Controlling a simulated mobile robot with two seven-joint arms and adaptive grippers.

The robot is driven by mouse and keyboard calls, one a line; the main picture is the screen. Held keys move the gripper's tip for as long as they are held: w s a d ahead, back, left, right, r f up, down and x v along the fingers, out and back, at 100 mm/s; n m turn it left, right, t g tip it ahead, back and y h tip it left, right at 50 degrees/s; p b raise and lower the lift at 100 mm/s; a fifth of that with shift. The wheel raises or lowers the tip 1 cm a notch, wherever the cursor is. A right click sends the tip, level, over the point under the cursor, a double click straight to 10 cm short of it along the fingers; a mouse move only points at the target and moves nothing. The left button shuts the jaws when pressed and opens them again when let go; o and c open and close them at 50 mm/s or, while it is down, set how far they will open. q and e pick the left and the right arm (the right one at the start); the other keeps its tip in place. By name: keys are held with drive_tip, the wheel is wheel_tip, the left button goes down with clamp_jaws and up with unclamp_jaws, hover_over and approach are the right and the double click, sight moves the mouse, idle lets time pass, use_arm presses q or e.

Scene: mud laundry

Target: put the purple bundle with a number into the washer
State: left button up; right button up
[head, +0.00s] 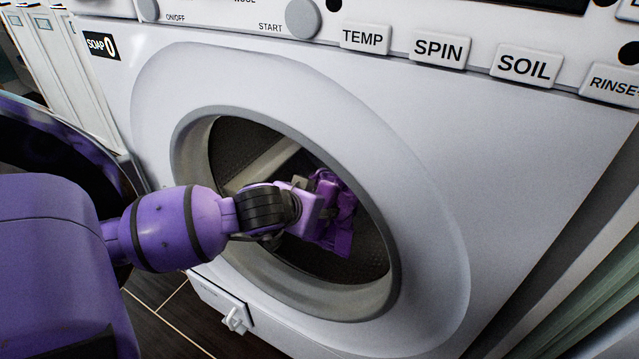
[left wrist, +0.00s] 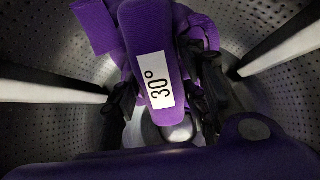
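The purple bundle (head: 340,222) is inside the washer's drum, in my left gripper (head: 316,200). In the left wrist view the bundle (left wrist: 146,35) carries a white label reading 30°. The dark fingers of the left gripper (left wrist: 165,98) sit on both sides of it, closed against it. The washer (head: 420,130) is white, and its round opening is uncovered in the head view. My left arm reaches through the opening from the left. The drum wall (left wrist: 60,125) surrounds the bundle in the wrist view. My right gripper is not in view.
The grey rim (head: 190,150) of the opening surrounds my left wrist. Light drum paddles (left wrist: 50,92) stick inward on both sides. A control panel with TEMP, SPIN and SOIL buttons (head: 438,48) runs above. A small white latch (head: 236,318) is low on the front.

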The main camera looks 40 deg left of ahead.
use_arm(q)
drive_tip(key=o, duration=0.4)
drive_tip(key=v, duration=0.7)
drive_tip(key=shift+s+r, duration=0.15)
drive_tip(key=shift+s, duration=0.05)
idle(0.5)
